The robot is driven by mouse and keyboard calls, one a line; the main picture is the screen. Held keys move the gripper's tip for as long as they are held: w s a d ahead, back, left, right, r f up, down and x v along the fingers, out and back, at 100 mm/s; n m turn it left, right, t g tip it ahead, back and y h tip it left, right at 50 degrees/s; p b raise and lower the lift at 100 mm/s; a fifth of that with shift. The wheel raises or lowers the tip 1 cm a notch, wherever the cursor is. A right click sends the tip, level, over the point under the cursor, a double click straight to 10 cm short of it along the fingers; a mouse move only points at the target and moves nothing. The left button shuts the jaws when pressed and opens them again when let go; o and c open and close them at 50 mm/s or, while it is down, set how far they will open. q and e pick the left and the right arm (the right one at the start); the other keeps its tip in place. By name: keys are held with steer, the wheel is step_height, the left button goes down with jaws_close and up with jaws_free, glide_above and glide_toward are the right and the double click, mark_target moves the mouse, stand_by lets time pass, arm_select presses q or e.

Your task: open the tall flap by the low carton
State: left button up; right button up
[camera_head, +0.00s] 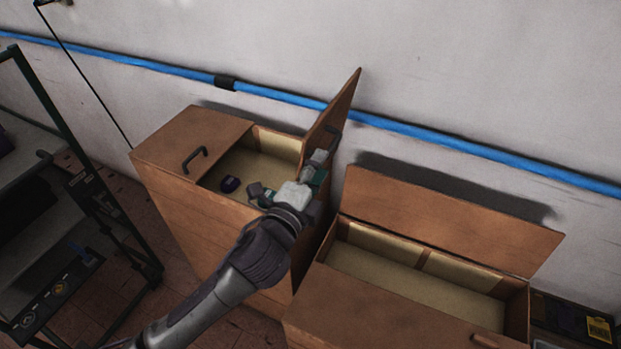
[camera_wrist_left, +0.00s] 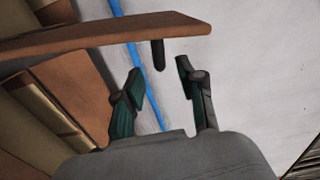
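The tall carton (camera_head: 212,233) is a brown wooden box on the left. Its right flap (camera_head: 332,112), beside the low carton (camera_head: 381,306), stands raised, nearly upright and tilted a little right. This flap's dark handle (camera_head: 333,137) is on its right face. My left gripper (camera_head: 316,170) is at the flap's lower right side, close to the handle. In the left wrist view the fingers (camera_wrist_left: 158,77) are spread, with the handle (camera_wrist_left: 158,54) in line with the gap and the flap edge (camera_wrist_left: 95,35) behind. Contact cannot be told. My right gripper is out of view.
The tall carton's left flap (camera_head: 190,138) is closed, with its own handle (camera_head: 195,160). The low carton's lid (camera_head: 450,222) is open toward the wall. A blue pipe (camera_head: 430,134) runs behind. A metal rack (camera_head: 75,190) stands left.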

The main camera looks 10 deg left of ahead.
arm_select(q)
steer(key=v, duration=0.4)
stand_by(0.4)
